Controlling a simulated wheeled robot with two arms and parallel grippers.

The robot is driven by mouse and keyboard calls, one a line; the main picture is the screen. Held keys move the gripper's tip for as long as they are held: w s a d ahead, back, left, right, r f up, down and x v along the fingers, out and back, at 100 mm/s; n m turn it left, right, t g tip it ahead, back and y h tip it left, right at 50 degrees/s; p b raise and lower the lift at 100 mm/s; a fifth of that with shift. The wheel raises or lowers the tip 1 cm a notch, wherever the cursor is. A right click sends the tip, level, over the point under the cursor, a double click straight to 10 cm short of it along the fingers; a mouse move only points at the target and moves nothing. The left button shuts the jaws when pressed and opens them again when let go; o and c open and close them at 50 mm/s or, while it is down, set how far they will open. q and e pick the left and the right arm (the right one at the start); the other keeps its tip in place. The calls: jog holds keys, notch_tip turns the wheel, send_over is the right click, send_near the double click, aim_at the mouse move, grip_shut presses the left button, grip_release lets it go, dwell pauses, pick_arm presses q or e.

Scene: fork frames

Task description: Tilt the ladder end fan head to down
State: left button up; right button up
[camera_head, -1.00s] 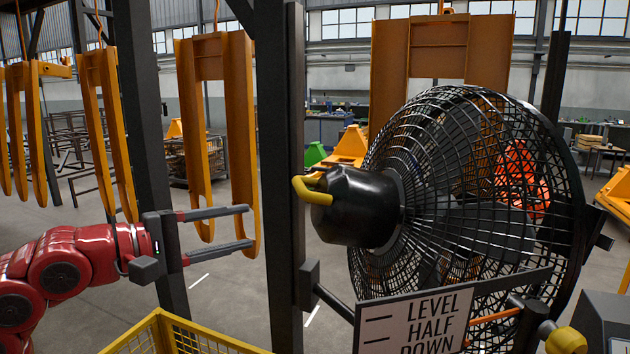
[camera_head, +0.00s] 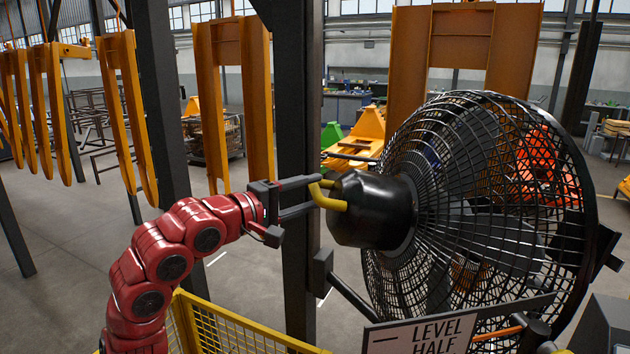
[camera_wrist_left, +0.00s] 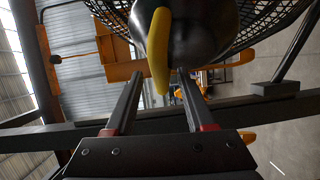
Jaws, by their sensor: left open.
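The fan (camera_head: 480,200) has a round black cage and a black motor housing (camera_head: 375,212) at its back. A yellow handle (camera_head: 327,197) loops out of the housing's left end. My left gripper (camera_head: 318,193) is open, its fingers pointing at the handle. In the left wrist view the yellow handle (camera_wrist_left: 159,50) hangs in front of and between the two fingertips (camera_wrist_left: 160,78). I cannot tell whether they touch it. A sign (camera_head: 420,335) below the fan reads LEVEL and HALF; its lower part is cut off. My right gripper is not in view.
A dark upright post (camera_head: 290,90) stands right behind my left gripper. A yellow mesh barrier (camera_head: 235,330) is below my arm. An arm-like bracket (camera_head: 350,295) runs from the post to the fan. Orange forks (camera_head: 232,95) hang behind on the left.

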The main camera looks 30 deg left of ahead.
pick_arm(q)
jog(key=shift+x, duration=1)
jog(key=shift+c, duration=0.2)
grip_shut()
dwell(0.6)
